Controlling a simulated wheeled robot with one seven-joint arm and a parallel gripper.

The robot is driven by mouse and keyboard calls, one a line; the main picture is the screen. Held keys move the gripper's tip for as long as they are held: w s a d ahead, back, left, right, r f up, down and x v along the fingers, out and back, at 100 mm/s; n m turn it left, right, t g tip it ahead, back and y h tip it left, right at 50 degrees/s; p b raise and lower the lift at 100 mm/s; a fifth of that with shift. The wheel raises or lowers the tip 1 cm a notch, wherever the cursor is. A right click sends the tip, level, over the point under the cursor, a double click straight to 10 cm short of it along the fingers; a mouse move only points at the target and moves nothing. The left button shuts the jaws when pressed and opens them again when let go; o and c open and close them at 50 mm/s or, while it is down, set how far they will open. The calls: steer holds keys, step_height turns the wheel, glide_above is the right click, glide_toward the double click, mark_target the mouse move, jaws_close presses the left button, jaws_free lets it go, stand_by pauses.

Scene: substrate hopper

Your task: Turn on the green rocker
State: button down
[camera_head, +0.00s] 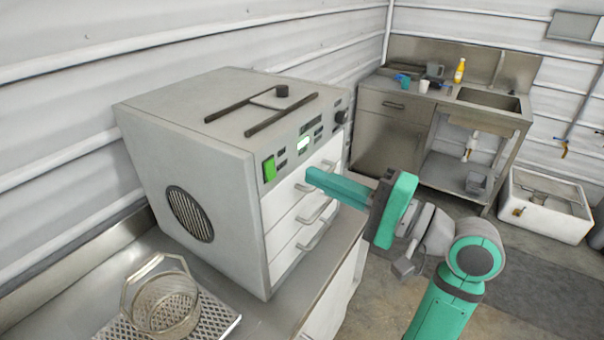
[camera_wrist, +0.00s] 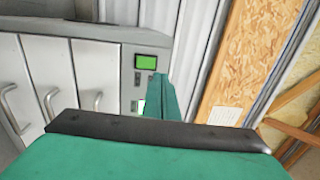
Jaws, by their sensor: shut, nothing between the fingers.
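The green rocker (camera_head: 269,168) is a bright green upright switch at the left end of the control panel on the front of a grey box-shaped machine (camera_head: 196,136). It also shows in the wrist view (camera_wrist: 118,62), clear of the fingers. My gripper (camera_head: 309,176) is shut and empty. Its teal fingers point left at the machine front, to the right of the rocker and slightly lower in the head view. In the wrist view the fingertips (camera_wrist: 159,78) lie right of and below the rocker, partly over the panel. Whether they touch the machine cannot be told.
A lit display (camera_head: 303,144) and small buttons sit right of the rocker. White drawers with handles (camera_head: 311,212) are below the panel. A wire basket (camera_head: 165,303) stands on the bench at the front left. A sink unit (camera_head: 393,105) and white basin (camera_head: 547,210) stand behind.

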steer(key=v, duration=0.6)
steer(key=shift+r, duration=0.55)
steer(key=shift+w, duration=0.25)
